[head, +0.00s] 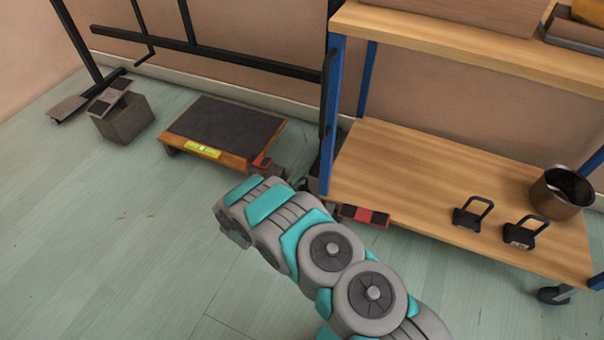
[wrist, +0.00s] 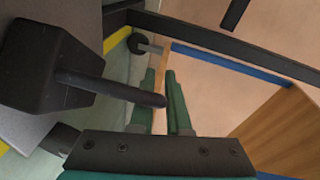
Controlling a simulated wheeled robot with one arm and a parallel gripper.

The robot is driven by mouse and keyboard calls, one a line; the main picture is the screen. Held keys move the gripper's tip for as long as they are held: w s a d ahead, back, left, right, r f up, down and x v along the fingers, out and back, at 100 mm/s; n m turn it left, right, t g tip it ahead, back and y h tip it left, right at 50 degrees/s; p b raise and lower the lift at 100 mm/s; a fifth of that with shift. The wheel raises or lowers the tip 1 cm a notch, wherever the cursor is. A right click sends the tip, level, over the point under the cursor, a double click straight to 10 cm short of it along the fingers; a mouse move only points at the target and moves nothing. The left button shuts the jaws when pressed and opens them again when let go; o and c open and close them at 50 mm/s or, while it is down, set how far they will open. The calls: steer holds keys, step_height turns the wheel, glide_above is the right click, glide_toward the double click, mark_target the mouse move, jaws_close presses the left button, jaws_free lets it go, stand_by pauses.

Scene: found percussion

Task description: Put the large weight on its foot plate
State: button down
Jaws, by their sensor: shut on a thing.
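A dark block-shaped weight (wrist: 45,65) with a round bar handle (wrist: 125,92) fills the left of the wrist view. The handle runs right to the green fingers of my gripper (wrist: 168,105), which is shut on it. A red plate with black pads (head: 365,216) lies low by the shelf unit. A smaller red and black piece (head: 262,162) shows at the platform's corner. I cannot tell which plate belongs to the large weight. The held weight's contact with anything below is unclear.
A low dark-topped platform (head: 228,125) stands behind my arm. A grey block (head: 123,120) sits by the black frame's foot at left. The shelf unit (head: 430,170) at right holds two small handled weights (head: 472,213) and a metal pot (head: 560,195).

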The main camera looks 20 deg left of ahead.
steer(key=c, duration=0.9)
jaws_free()
steer(key=shift+s+a+r, duration=0.1)
steer(key=shift+s, duration=0.05)
steer(key=p+v, duration=0.1)
steer(key=v, duration=1)
steer(key=shift+s, duration=0.35)
